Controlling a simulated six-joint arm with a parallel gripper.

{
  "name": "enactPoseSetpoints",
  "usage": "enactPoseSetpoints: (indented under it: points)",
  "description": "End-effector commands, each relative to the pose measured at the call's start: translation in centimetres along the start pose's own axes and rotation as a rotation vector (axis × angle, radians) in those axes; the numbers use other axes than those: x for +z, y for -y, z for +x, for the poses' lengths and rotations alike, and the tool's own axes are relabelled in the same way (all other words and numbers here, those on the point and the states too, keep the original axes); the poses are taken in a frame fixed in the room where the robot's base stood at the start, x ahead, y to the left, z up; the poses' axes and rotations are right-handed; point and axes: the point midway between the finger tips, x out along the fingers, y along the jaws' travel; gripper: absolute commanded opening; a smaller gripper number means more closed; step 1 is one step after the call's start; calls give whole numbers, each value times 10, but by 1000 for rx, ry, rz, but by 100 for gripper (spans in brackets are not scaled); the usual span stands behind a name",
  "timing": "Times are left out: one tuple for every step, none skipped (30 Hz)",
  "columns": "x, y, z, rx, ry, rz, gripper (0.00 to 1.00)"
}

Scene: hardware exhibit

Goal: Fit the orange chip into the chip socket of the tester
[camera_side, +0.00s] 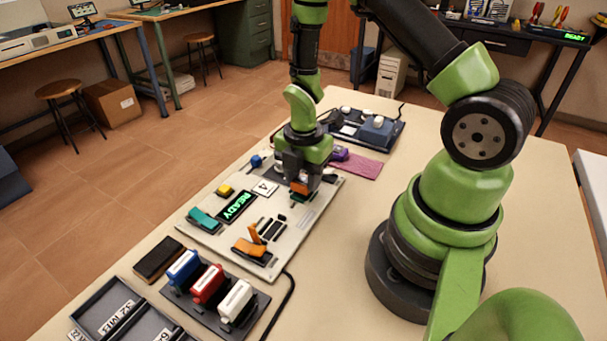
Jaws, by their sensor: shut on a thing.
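The tester (291,236) is a pale panel lying on the table, with a lit green READY display (236,206). My gripper (300,181) points down over the tester's far right part. It is shut on the orange chip (300,188), of which only a small part shows between the fingers. A small dark green part (303,198) lies directly under the chip; it may be the chip socket. I cannot tell whether the chip touches it or is seated, as the gripper hides most of this spot.
On the tester are a teal part (204,220), an orange clamp-like part (252,250) and an upright orange lever (254,233). Blue, red and white blocks (208,284) stand in a dark rack at the front. A purple cloth (360,167) and a dark device (378,130) lie behind.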

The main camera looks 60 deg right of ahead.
Motion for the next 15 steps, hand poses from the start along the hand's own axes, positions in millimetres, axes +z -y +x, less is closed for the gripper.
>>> enactPoseSetpoints:
  points:
    - [0, 0, 1, 0, 0, 0, 22]
    - [0, 0, 1, 0, 0, 0, 22]
    - [0, 0, 1, 0, 0, 0, 22]
    - [0, 0, 2, 0, 0, 0, 22]
    - [0, 0, 2, 0, 0, 0, 22]
    - [0, 0, 3, 0, 0, 0, 22]
    - [0, 0, 3, 0, 0, 0, 22]
    - [0, 0, 3, 1, 0, 0, 22]
    - [0, 0, 4, 0, 0, 0, 22]
    - [0, 0, 4, 0, 0, 0, 22]
    - [0, 0, 5, 0, 0, 0, 22]
    - [0, 0, 5, 0, 0, 0, 22]
    - [0, 0, 6, 0, 0, 0, 22]
    - [0, 0, 6, 0, 0, 1, 22]
    - [0, 0, 6, 0, 0, 1, 22]
